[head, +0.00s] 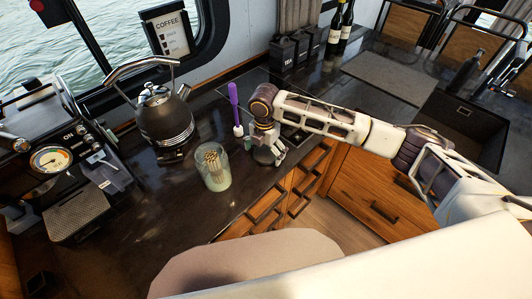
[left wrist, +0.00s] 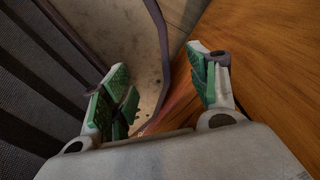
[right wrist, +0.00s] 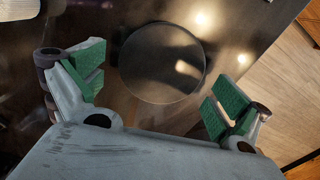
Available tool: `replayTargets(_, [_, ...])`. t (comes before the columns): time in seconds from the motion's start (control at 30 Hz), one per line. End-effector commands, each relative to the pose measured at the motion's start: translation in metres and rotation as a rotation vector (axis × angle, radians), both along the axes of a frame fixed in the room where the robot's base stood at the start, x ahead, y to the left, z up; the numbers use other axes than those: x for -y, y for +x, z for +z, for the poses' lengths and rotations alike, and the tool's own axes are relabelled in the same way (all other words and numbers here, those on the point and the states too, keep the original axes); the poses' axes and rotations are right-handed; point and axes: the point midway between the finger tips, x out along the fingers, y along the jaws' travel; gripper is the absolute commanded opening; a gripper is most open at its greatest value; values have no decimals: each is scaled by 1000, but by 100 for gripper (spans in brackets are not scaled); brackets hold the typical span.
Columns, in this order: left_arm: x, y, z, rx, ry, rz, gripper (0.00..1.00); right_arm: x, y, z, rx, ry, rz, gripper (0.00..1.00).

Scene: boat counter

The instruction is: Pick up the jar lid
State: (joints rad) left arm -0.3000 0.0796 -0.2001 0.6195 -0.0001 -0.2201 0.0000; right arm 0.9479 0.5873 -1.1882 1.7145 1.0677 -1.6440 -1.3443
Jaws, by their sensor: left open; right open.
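The jar lid (right wrist: 161,62) is a round, flat, dark glassy disc lying on the dark counter, seen in the right wrist view. My right gripper (right wrist: 162,84) is open above the counter, with the lid beyond and between its fingers, nothing held. In the head view the right gripper (head: 264,146) points down near the counter's front edge and largely hides the lid. A glass jar (head: 214,168) with thin sticks inside stands to its left, without a lid on top. My left gripper (left wrist: 160,88) is open and empty in the left wrist view; it does not show in the head view.
A purple-handled brush (head: 233,105) stands just behind the right gripper. A dark kettle (head: 164,117) and a coffee machine (head: 75,165) are at the left. Dark canisters (head: 290,50) and bottles (head: 341,28) stand at the back. Wooden drawers (head: 365,200) lie below the counter edge.

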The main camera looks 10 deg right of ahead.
Motion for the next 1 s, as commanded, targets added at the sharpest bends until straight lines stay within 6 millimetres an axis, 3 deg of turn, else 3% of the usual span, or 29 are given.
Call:
replayTargets(0.53, [0,0,0,0,0,0,60,0,0,-4,0,0,0,100])
replayTargets(0.87, [0,0,0,0,0,0,60,0,0,-4,0,0,0,58])
replayTargets(1.0, [0,0,0,0,0,0,60,0,0,-4,0,0,0,58])
